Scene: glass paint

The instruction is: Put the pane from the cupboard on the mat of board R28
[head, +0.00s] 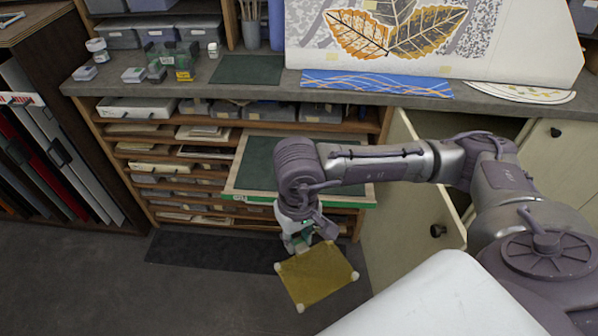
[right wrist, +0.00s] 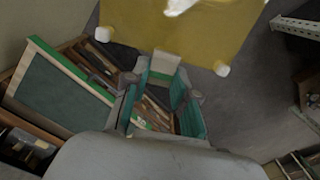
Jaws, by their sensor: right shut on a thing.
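The pane is a flat amber sheet (head: 318,274) with white corner pieces. My right gripper (head: 316,240) is shut on one edge of it and holds it tilted over the floor, in front of the drawer rack. The pane also fills the top of the right wrist view (right wrist: 190,30), beyond the gripper fingers (right wrist: 164,68). A pulled-out board (head: 232,192) with a dark green mat (head: 258,160) juts from the rack behind my right arm, which hides part of it. I cannot read R28 on it. The cupboard door (head: 410,195) stands open at the right. My left gripper is out of view.
The counter (head: 340,101) above the rack carries small jars, another dark green mat (head: 247,69), a blue patterned strip (head: 375,85) and a large leaf-pattern panel (head: 500,40). A rack of sheets (head: 50,150) stands at the left. The floor (head: 200,295) at front left is clear.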

